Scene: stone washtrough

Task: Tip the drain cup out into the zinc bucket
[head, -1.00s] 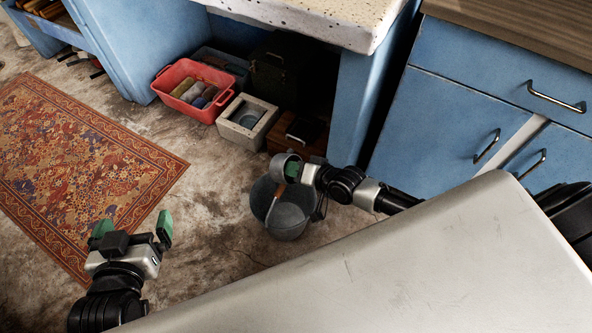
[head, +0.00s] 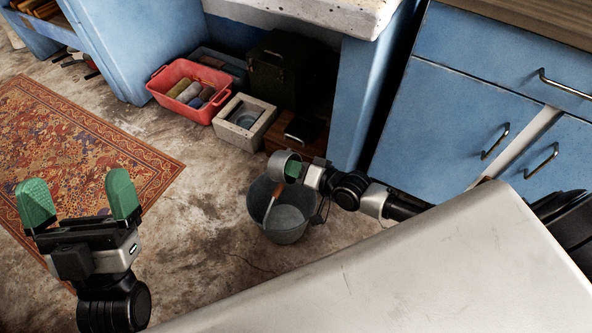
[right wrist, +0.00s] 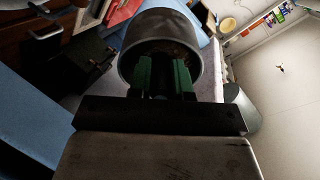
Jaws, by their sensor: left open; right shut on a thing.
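The drain cup (head: 281,159), a small grey metal cup, is held in my right gripper (head: 293,170) above the zinc bucket (head: 287,227). In the right wrist view the cup (right wrist: 133,42) is between and beyond the green fingers (right wrist: 164,76), with its round rim and dark inside facing the camera. How far it is tilted is hard to tell. The grey bucket stands upright on the floor under the cup. A wooden-handled tool (head: 272,203) leans in it; the bucket's contents are not clear. My left gripper (head: 80,205) is open and empty at the left, well away from the bucket.
A red tub (head: 160,88) with several rolled items, a pale block (head: 230,131) with a hollow, a brown wooden box (head: 285,140) and a dark green box (head: 285,70) stand behind the bucket. Blue cupboards (head: 430,120) are at right. The floor left of the bucket is clear.

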